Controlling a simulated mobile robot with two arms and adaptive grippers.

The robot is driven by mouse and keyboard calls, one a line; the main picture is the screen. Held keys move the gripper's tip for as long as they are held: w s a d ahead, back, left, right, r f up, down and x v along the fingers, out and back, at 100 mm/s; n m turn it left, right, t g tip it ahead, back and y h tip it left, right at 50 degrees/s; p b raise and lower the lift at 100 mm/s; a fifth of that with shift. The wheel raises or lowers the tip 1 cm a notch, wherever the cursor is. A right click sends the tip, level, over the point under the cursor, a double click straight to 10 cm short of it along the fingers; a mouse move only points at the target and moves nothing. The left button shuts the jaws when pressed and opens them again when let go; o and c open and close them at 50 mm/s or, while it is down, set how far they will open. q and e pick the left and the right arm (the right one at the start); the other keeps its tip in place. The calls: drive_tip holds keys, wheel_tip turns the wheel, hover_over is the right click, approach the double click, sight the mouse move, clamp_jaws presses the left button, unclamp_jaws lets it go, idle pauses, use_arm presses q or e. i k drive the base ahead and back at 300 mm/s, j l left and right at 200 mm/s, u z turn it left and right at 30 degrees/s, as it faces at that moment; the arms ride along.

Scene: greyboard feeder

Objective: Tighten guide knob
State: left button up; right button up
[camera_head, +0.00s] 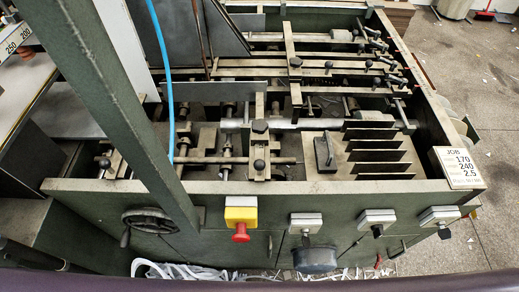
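The green greyboard feeder (330,205) fills the middle of the view, with rails and shafts in its open top. Dark round knobs sit on the metal guide blocks: one (260,126) in the middle, one (259,165) just in front of it, and one (295,62) further back. I cannot tell which of these is the guide knob, nor whether any is tight. Neither of my grippers is in view, and nothing is touching the knobs.
A green post (112,100) crosses the left side, with a blue hose (165,60) beside it. The front panel carries a handwheel (150,221) and a red stop button (240,232). A JOB card (459,167) stands at the right corner. Upright plates (378,145) stand right of the knobs.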

sight(260, 125)
drive_tip(key=k+l+u, duration=0.15)
drive_tip(key=l, duration=0.25)
drive_tip(key=k+l+u, duration=0.1)
drive_tip(key=l, duration=0.3)
drive_tip(key=k+l+u, duration=0.15)
drive_tip(key=l, duration=0.25)
drive_tip(key=k+l+u, duration=0.15)
drive_tip(key=l, duration=0.25)
drive_tip(key=k+l+u, duration=0.1)
drive_tip(key=l, duration=0.25)
drive_tip(key=k, duration=0.05)
